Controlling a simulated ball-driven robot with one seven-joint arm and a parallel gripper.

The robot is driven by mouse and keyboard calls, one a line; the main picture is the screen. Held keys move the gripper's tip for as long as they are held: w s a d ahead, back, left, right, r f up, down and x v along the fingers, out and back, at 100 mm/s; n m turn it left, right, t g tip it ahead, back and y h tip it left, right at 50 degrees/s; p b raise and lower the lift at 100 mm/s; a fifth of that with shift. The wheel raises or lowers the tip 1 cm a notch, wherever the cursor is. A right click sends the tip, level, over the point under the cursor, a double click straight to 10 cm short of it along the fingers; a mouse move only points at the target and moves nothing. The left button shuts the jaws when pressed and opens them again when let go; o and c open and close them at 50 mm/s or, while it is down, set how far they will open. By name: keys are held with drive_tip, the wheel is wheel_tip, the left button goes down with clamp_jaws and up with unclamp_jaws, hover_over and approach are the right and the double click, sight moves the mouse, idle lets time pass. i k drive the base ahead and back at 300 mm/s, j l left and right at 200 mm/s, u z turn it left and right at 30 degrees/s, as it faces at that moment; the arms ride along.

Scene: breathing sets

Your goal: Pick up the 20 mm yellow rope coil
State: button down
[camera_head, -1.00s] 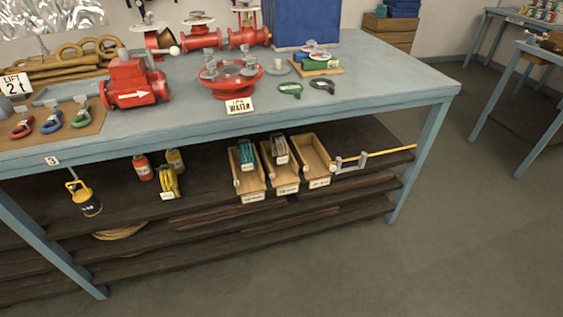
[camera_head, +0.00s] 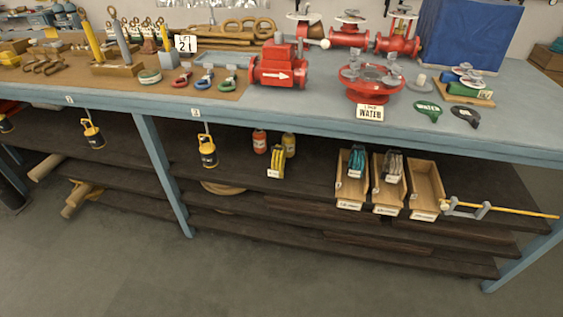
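A yellow coil (camera_head: 278,161) with a small white tag stands on the dark shelf under the blue-grey workbench, near the middle of the view. It looks like yellow rope, but the tag is too small to read, so I cannot tell its size. A tan rope-like coil (camera_head: 221,187) lies on a lower shelf, partly hidden by the shelf above. My gripper is not in view.
Orange (camera_head: 259,141) and yellow (camera_head: 289,145) bottles stand just behind the yellow coil. A wooden bin (camera_head: 349,192) stands to its right, beside others. A yellow-black hanging device (camera_head: 208,152) and a bench leg (camera_head: 165,178) are left. The front floor is clear.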

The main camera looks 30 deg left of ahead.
sight(278, 161)
drive_tip(key=i+j+u, duration=0.25)
drive_tip(key=i+j, duration=0.55)
drive_tip(key=i+j+u, duration=0.25)
drive_tip(key=i+j, duration=0.6)
